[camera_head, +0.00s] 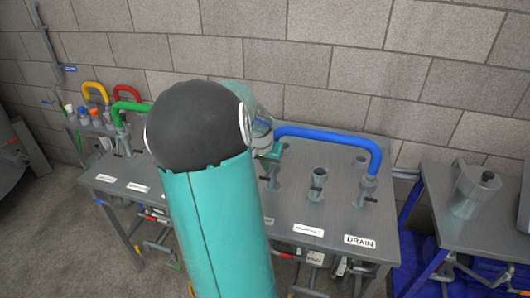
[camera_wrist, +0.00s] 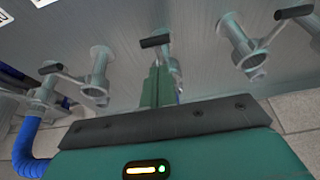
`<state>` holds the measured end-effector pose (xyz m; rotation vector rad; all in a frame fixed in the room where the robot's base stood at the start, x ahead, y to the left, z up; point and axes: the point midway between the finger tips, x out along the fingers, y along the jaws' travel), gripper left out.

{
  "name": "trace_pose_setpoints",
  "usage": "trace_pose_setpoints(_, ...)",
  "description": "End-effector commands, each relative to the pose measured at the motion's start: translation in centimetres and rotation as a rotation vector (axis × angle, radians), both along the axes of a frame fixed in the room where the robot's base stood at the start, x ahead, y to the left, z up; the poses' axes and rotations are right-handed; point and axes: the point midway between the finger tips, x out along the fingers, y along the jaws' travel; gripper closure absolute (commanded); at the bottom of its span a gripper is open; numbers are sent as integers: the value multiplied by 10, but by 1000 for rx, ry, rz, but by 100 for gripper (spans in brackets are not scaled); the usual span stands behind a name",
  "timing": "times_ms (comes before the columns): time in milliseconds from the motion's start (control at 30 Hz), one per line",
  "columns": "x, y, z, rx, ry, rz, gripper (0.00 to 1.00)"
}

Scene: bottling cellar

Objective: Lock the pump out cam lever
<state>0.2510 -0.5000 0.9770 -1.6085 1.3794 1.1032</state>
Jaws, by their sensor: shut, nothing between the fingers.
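The grey manifold table (camera_head: 335,210) carries several upright couplings with cam levers. A blue hose (camera_head: 325,133) arches along its back and comes down on the coupling (camera_head: 368,185) behind the DRAIN label (camera_head: 359,242). My arm hides the middle of the table. My gripper (camera_wrist: 158,85) is shut and empty in the wrist view, its fingertips close to a coupling (camera_wrist: 172,66) with a black-handled lever (camera_wrist: 155,42). I cannot tell whether they touch. No readable label marks the pump out coupling, so I cannot tell which lever is its own. The head view mostly hides my gripper.
An open coupling (camera_head: 318,180) stands right of my arm. A green hose (camera_head: 130,107) rises at the table's left. Yellow (camera_head: 95,92) and red (camera_head: 127,94) hoses stand behind it. A side table (camera_head: 455,215) at right bears a metal pot (camera_head: 476,190). A block wall closes the back.

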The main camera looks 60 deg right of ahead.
Motion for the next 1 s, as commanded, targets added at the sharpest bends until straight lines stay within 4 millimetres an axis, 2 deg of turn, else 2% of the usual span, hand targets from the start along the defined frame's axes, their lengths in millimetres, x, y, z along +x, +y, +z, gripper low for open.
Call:
trace_pose_setpoints(100,0,7,-13,0,0,3,100)
trace_pose_setpoints(233,0,10,-20,-1,0,3,100)
trace_pose_setpoints(667,0,10,-21,-2,-1,4,100)
trace_pose_setpoints(1000,-1,2,-23,-30,-5,2,100)
